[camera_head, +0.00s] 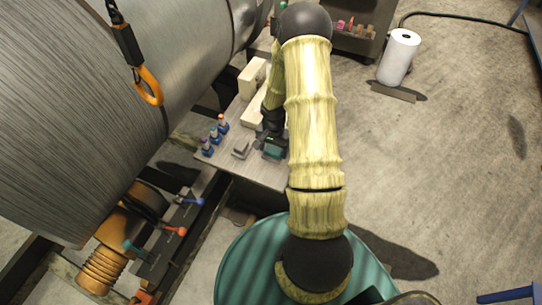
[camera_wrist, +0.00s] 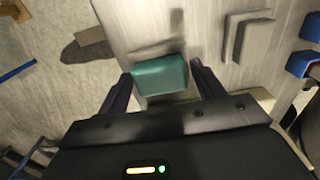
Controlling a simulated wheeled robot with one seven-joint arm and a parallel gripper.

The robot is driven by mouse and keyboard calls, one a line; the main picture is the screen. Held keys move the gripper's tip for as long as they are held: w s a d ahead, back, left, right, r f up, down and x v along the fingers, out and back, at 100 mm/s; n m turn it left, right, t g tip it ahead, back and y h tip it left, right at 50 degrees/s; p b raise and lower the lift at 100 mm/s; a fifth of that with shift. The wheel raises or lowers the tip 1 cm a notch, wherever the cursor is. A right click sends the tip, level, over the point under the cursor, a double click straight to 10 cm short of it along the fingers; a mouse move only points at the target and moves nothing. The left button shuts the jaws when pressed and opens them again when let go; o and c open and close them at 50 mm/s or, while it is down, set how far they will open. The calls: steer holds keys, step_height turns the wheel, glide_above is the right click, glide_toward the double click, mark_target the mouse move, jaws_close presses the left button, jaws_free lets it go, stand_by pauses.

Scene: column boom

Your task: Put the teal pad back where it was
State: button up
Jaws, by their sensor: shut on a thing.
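The teal pad (camera_wrist: 160,75) is a small block with rounded edges. In the wrist view it sits between the two fingers of my gripper (camera_wrist: 163,84), which is shut on it. In the head view the pad (camera_head: 273,151) shows just left of my arm, over the near part of the grey bench top (camera_head: 240,168). My gripper (camera_head: 268,143) is partly hidden there by my arm. A shadow lies close by the pad on the bench; I cannot tell whether the pad touches the surface.
A grey block (camera_head: 241,149) and several blue-based items (camera_head: 214,136) stand left of the pad on the bench. Cream blocks (camera_head: 252,78) lie farther back. A large metal cylinder (camera_head: 90,110) fills the left side. A white roll (camera_head: 399,57) stands on the open floor at right.

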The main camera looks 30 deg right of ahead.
mark_target(273, 156)
steer(key=shift+a+f, duration=0.1)
steer(key=shift+f, duration=0.05)
steer(key=shift+f+p, duration=0.6)
steer(key=shift+f, duration=1.45)
steer(key=o, duration=0.9)
step_height(273, 156, up, 11)
steer(key=b, duration=0.3)
steer(key=shift+r, duration=0.5)
